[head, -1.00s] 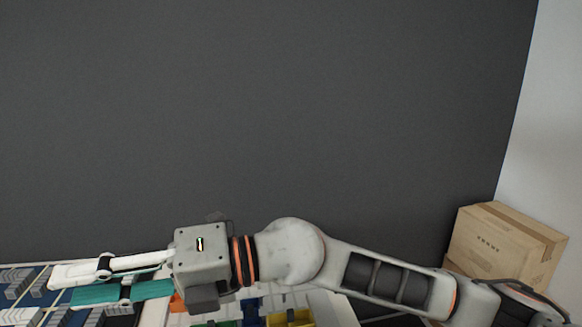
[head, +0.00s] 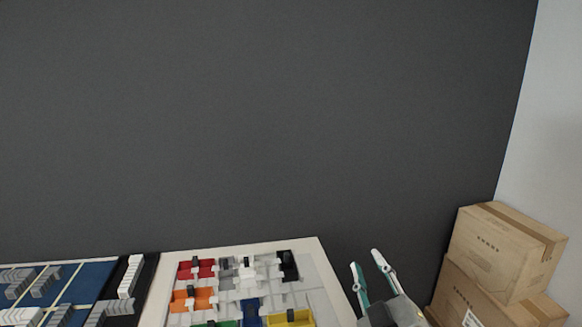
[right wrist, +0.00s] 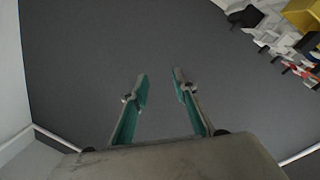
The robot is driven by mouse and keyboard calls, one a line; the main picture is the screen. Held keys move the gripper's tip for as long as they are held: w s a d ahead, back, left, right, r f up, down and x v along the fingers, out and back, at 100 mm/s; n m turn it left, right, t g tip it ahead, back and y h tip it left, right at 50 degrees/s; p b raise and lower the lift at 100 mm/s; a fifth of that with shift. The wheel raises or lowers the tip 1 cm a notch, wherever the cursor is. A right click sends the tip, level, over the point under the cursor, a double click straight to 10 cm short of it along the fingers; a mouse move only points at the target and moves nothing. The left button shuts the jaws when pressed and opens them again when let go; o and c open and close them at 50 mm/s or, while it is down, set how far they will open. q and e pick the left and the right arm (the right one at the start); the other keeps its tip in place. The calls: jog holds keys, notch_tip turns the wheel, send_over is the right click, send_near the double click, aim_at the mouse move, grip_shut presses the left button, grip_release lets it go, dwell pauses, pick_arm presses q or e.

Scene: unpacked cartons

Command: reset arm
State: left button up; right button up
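My right gripper (head: 368,268) shows at the bottom of the head view, just right of the white-framed board. Its two fingers point up and away and stand apart with nothing between them. In the right wrist view the same gripper (right wrist: 160,80) is open and empty above bare grey floor. My left gripper is not in either view.
A white-framed board (head: 240,250) holds red, orange, yellow and other coloured parts. Left of it lies a blue panel (head: 90,285) with grey and white pieces. Stacked cardboard cartons (head: 505,250) stand at the right by the wall. The dark wall behind is bare.

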jog(key=s+d+f+m+g+h, duration=0.2)
jog(key=s+d+f+g+h, duration=0.4)
jog(key=d+f, duration=0.6)
jog(key=s+d+f+g, duration=0.3)
jog(key=s+d+f, duration=0.1)
jog(key=s+f, duration=0.4)
jog(key=s+d+f+g, duration=0.2)
jog(key=s+d+f, duration=0.3)
jog(key=s, duration=0.4)
jog(key=a+f+m+t+y+b, duration=0.1)
jog(key=a+f+y+b, duration=0.2)
jog(key=a+f, duration=0.5)
jog(key=a+f+m+t+y+b, duration=0.1)
jog(key=a+f+y+b, duration=0.3)
jog(key=a+f, duration=0.4)
notch_tip(320, 180, down, 8)
jog(key=shift+w+a+r+m+t+y+b, duration=0.3)
jog(key=shift+w+a+t+b, duration=0.15)
jog(key=shift+b, duration=0.4)
